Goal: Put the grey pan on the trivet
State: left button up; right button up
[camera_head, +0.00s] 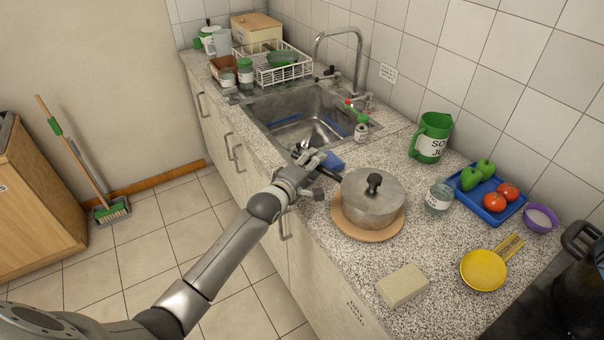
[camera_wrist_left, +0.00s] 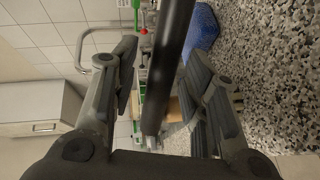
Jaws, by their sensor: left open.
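The grey pan (camera_head: 368,200) with its lid and dark knob stands on the round wooden trivet (camera_head: 345,226) on the counter. It appears upright and roughly centred on it. Its dark handle points left toward the sink. My left gripper (camera_head: 314,168) is at the handle's end. In the left wrist view the dark handle (camera_wrist_left: 170,70) runs between the spread fingers of my gripper (camera_wrist_left: 165,85), with gaps showing beside it. The gripper is open. The pan's body is out of the wrist view. My right gripper is not in view.
A blue cloth or sponge (camera_head: 333,161) lies beside the gripper, near the sink (camera_head: 300,115). Right of the pan are a glass jar (camera_head: 439,198), a green jug (camera_head: 431,138) and a blue tray (camera_head: 505,209). A beige block (camera_head: 403,286) and yellow pan (camera_head: 484,271) lie in front.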

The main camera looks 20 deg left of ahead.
pick_arm(q)
jog(key=b+v, duration=0.1)
jog(key=v, duration=1)
jog(key=shift+s, duration=0.35)
